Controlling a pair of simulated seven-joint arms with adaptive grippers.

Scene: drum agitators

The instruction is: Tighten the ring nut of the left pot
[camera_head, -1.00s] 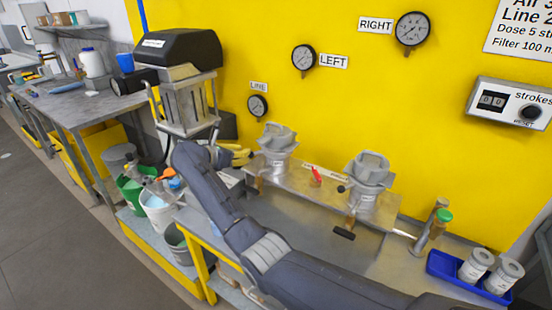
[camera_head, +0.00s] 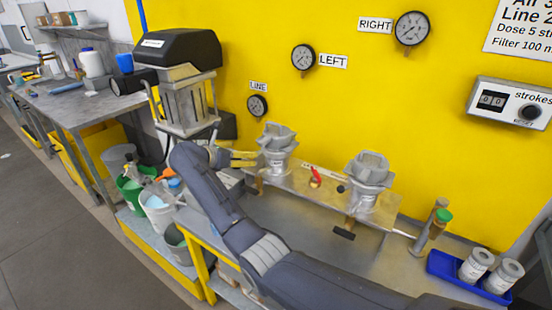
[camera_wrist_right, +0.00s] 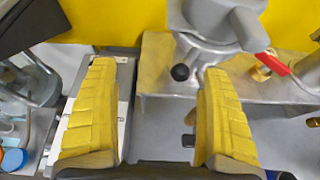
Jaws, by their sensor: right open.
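The left pot (camera_head: 277,158) is a grey metal vessel with a lobed top piece (camera_head: 278,134), standing on the left end of a metal shelf. In the right wrist view the pot (camera_wrist_right: 207,58) is cut off by the top edge. I cannot tell the ring nut apart from the other grey parts. My right gripper (camera_head: 243,159) is just left of the pot, fingers towards it. In the right wrist view the gripper (camera_wrist_right: 152,70) has its yellow fingers wide apart with nothing between them; the pot lies beyond the right finger. My left gripper is not in view.
A red lever (camera_head: 315,174) on a brass fitting sits between the left pot and the right pot (camera_head: 368,180). A black knob (camera_wrist_right: 180,72) sticks out near the left pot. A black-topped machine (camera_head: 180,50) stands left, above buckets (camera_head: 157,205). A blue tray (camera_head: 445,268) holds two canisters.

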